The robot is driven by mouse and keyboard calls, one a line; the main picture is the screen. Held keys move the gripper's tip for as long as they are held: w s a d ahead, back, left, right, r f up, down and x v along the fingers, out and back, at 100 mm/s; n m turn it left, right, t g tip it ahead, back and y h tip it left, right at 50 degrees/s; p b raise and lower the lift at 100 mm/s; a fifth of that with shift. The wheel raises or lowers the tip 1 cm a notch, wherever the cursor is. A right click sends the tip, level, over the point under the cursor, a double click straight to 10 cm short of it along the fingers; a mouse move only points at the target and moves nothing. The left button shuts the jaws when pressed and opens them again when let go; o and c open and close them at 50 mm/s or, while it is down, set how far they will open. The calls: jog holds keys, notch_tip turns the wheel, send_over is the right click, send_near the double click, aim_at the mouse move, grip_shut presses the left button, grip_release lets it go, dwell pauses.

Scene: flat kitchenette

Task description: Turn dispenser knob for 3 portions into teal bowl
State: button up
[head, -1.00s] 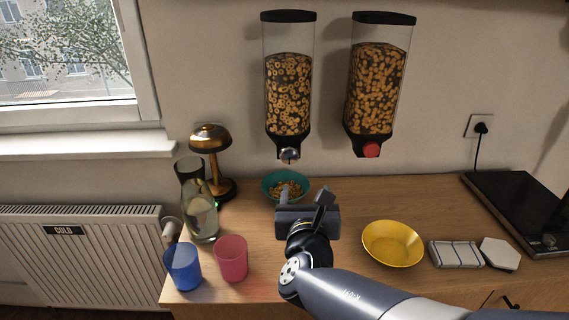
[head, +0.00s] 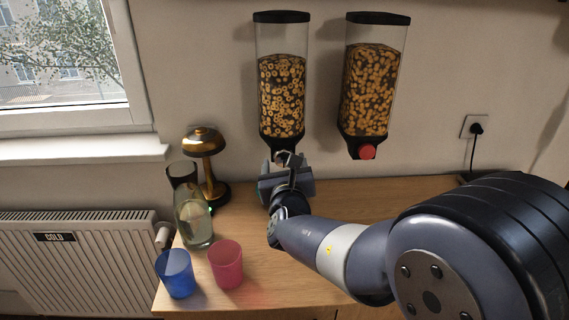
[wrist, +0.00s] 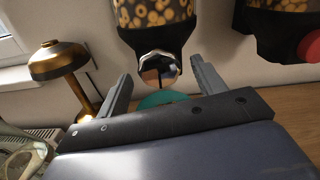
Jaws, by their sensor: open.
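The left cereal dispenser (head: 282,95) hangs on the wall, filled with ring cereal. Its silver knob (wrist: 158,68) shows in the wrist view between my two fingers, a little ahead of them. My gripper (head: 290,162) is open in front of the knob, and the fingers (wrist: 160,85) stand on either side of it without visible contact. The teal bowl (wrist: 162,99) shows only as a small strip below the knob in the wrist view. In the head view my gripper and arm hide most of it, so its contents cannot be seen now.
A second dispenser (head: 372,85) with a red knob (head: 367,152) hangs to the right. A brass lamp (head: 205,143), glass bottle (head: 194,220), blue cup (head: 176,272) and pink cup (head: 227,263) stand at the counter's left. My arm covers the right side.

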jog(key=shift+w, duration=0.25)
jog(key=shift+c, duration=0.5)
jog(key=c, duration=0.9)
